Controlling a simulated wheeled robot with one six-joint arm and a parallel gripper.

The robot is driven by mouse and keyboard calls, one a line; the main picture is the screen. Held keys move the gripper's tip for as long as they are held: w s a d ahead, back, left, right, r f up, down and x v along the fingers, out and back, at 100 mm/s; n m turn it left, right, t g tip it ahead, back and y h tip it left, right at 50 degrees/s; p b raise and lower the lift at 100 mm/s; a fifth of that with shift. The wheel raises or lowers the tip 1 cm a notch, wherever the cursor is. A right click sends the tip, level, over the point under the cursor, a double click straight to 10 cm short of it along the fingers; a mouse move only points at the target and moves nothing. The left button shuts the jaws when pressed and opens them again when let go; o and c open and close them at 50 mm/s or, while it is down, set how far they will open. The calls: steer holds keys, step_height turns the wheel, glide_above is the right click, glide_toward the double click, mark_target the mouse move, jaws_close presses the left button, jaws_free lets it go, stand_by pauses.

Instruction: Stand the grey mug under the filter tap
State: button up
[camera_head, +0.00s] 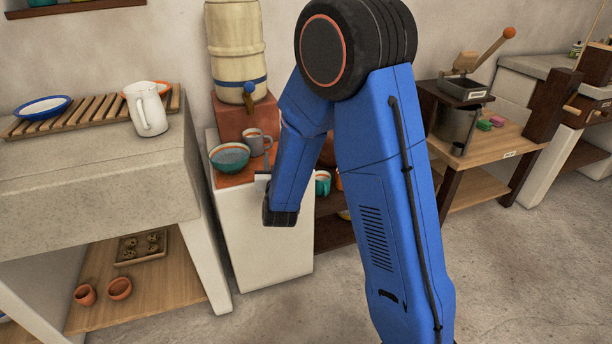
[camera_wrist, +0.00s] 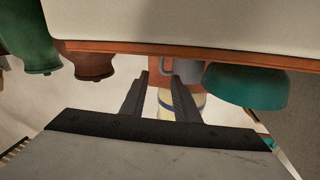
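The grey mug (camera_head: 254,142) stands upright on a terracotta-topped ledge (camera_head: 238,180), below and slightly right of the blue filter tap (camera_head: 249,89) in the head view. I cannot tell whether it is directly beneath the spout. The tap is on a cream crock with a blue band (camera_head: 235,45). My gripper (camera_wrist: 159,80) is open, its two fingers apart with nothing held between them. In the wrist view, which looks upside down, the grey mug (camera_wrist: 184,68) is just past the right fingertip. In the head view my arm hides most of the gripper.
A teal bowl (camera_head: 229,157) stands close left of the mug; it is beside the right finger in the wrist view (camera_wrist: 245,87). A teal mug (camera_head: 322,183) is right of my forearm. A white jug (camera_head: 147,109) stands on the left counter. Green (camera_wrist: 28,40) and brown (camera_wrist: 90,65) vessels appear in the wrist view.

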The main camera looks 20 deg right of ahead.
steer(key=shift+d+r, duration=0.1)
steer(key=shift+r, duration=0.2)
steer(key=s+d+r+n+g+y, duration=0.1)
steer(key=s+r+g+y, duration=0.2)
steer(key=s, duration=0.4)
steer(key=s+d+r+n+g+y, duration=0.1)
steer(key=s+r+g+y, duration=0.2)
steer(key=s, duration=0.5)
steer(key=s+d+g+h, duration=0.1)
steer(key=s+d+g, duration=0.2)
steer(key=s, duration=1.2)
steer(key=s+d+r+n+g+h, duration=0.1)
steer(key=s+d+g, duration=0.2)
steer(key=s, duration=1.2)
steer(key=shift+d+r+g+h, duration=0.3)
steer(key=shift+d+g, duration=0.1)
steer(key=shift+d, duration=0.2)
